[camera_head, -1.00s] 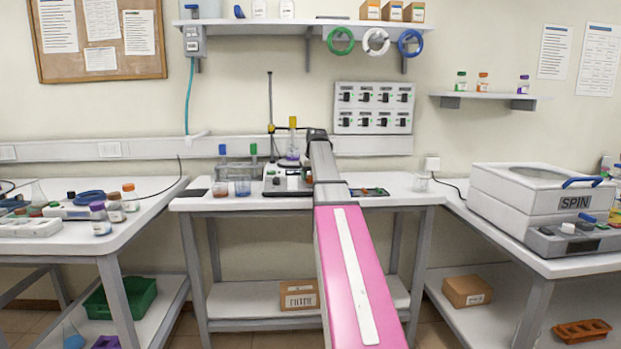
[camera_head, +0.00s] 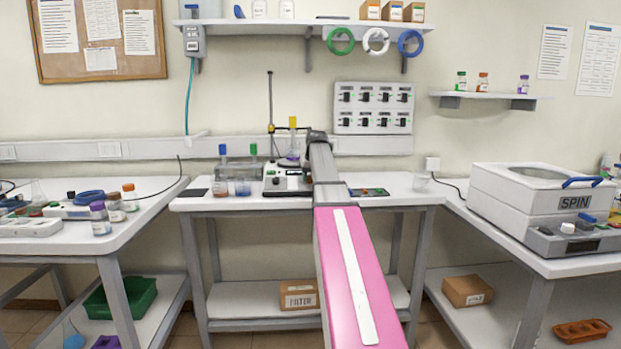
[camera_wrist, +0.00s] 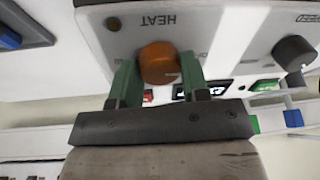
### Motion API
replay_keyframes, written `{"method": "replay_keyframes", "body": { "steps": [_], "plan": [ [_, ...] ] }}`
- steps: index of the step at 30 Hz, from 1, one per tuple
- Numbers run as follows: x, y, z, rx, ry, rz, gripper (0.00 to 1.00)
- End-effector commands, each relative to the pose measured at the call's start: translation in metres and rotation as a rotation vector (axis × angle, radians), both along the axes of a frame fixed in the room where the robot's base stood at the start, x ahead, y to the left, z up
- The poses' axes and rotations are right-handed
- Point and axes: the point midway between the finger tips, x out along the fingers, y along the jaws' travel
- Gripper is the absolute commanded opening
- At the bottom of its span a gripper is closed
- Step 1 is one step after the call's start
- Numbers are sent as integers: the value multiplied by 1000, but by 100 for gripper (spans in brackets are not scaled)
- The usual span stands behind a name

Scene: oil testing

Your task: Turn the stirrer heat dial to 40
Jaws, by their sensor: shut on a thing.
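The stirrer (camera_head: 287,181) stands on the middle bench, partly hidden behind my arm in the head view. In the wrist view its front panel (camera_wrist: 215,30) appears upside down, with the orange heat dial (camera_wrist: 159,62) under the word HEAT. My gripper (camera_wrist: 160,80) has its two green fingers on either side of this dial and is shut on it. The dial's pointer and scale marks are too unclear to read. A dark speed dial (camera_wrist: 293,53) sits to the right on the same panel. In the head view my fingertips are hidden behind my arm.
Beakers (camera_head: 243,187) stand left of the stirrer, and a stand rod (camera_head: 270,110) rises beside it. A dark tray with small coloured parts (camera_head: 368,192) lies to its right.

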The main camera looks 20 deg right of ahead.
Motion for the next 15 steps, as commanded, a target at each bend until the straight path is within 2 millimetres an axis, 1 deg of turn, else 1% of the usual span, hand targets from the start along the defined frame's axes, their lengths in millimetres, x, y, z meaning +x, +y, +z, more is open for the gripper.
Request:
{"method": "replay_keyframes", "body": {
  "steps": [5, 15],
  "plan": [
    [-1, 0, 0, 40, -11, -114, 18],
    [-1, 0, 0, 144, -42, -411, 18]
  ]
}}
